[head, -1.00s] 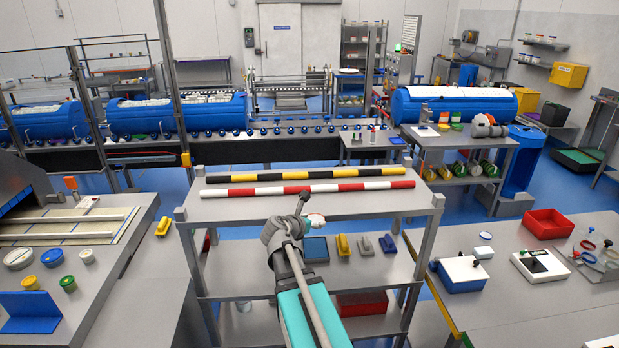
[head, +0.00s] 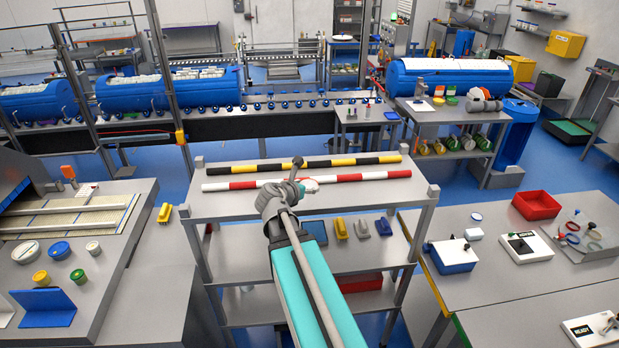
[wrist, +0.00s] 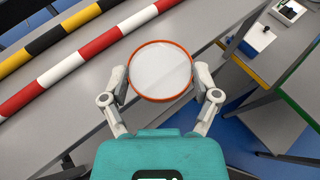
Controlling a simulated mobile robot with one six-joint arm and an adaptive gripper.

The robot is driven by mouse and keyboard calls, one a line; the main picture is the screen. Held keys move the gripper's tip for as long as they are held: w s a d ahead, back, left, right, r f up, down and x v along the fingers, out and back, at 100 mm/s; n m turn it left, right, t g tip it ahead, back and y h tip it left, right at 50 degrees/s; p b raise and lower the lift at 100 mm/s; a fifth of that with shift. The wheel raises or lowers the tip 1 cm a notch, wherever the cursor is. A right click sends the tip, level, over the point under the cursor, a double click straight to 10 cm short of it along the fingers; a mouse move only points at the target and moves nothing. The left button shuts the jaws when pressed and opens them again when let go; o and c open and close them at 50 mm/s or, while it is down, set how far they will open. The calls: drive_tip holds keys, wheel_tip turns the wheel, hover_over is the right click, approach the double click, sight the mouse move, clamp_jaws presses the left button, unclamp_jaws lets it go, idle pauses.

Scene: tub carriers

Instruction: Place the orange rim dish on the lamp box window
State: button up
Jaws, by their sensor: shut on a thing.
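The orange rim dish (wrist: 160,71) is round with a pale inside and a thin orange rim. My gripper (wrist: 162,80) is shut on it, one finger at each side, in the wrist view. In the head view the dish (head: 309,181) is partly hidden behind my gripper (head: 296,187), which is in front of the striped bars. A white box with a dark square window (head: 521,245) is on the right table, apart from the dish. Another white box, marked READY (head: 590,330), is cut off at the lower right. I cannot tell for sure which is the lamp box.
A grey rack (head: 240,207) with a red-white bar (head: 245,185) and a yellow-black bar (head: 340,162) stands ahead. The right table (head: 480,290) also holds a blue box with a white top (head: 452,257) and a red bin (head: 536,205). Blue floor separates rack and table.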

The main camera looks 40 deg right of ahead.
drive_tip(key=shift+d, duration=0.1)
drive_tip(key=shift+w+d+f, duration=0.1)
drive_tip(key=shift+w+f, duration=0.1)
drive_tip(key=w+d+f+b, duration=0.1)
drive_tip(key=w+f+b, duration=0.2)
drive_tip(key=w, duration=0.1)
drive_tip(key=w+d+f+b, duration=0.1)
drive_tip(key=w+f+b, duration=0.1)
drive_tip(key=w+b, duration=0.1)
drive_tip(key=w+d+f+b, duration=0.1)
drive_tip(key=w+f+b, duration=0.2)
drive_tip(key=w, duration=0.2)
drive_tip(key=shift+d+f, duration=0.3)
drive_tip(key=shift+f, duration=0.05)
drive_tip(key=shift+w+d+f+b, duration=0.1)
drive_tip(key=shift+w+f+b, duration=0.3)
drive_tip(key=shift+f+b, duration=1.6)
drive_tip(key=shift+b, duration=0.05)
drive_tip(key=shift+f, duration=0.1)
